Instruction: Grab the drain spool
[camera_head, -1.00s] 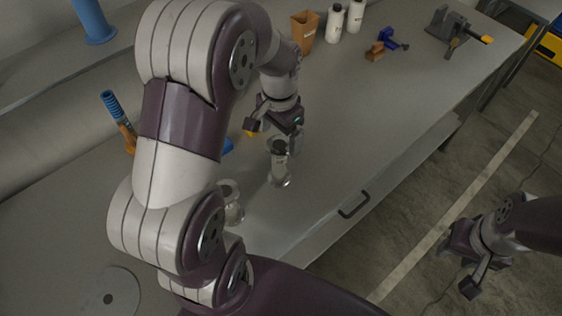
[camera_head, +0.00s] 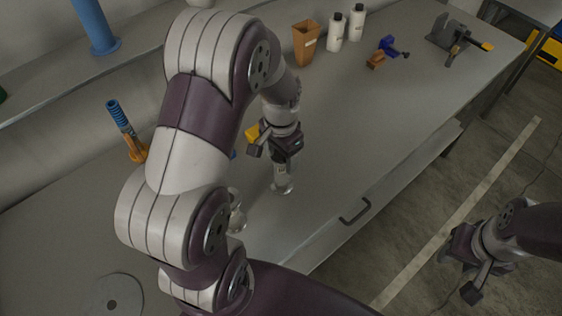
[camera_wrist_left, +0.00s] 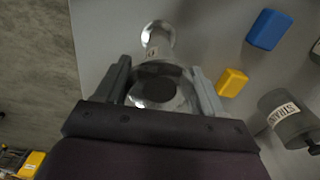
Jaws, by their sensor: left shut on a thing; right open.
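The drain spool (camera_head: 282,184) is a clear, flanged glass piece with a small label that I cannot read. It stands upright on the grey bench in the head view. My left gripper (camera_head: 283,164) points down over it and is shut on its upper part, hiding its top. In the left wrist view the spool (camera_wrist_left: 158,90) sits between the two fingers of my left gripper (camera_wrist_left: 163,78), with its dark opening facing the camera and its far flange beyond. My right gripper (camera_head: 463,272) is open and empty, above the floor off the bench's front edge.
Another clear glass piece (camera_head: 237,218) stands beside my left arm. The wrist view shows a labelled strainer (camera_wrist_left: 290,118), a yellow block (camera_wrist_left: 231,82) and a blue block (camera_wrist_left: 268,29) close by. A brown bin (camera_head: 305,44) and white bottles (camera_head: 336,32) stand farther back. A handle (camera_head: 355,212) is at the front.

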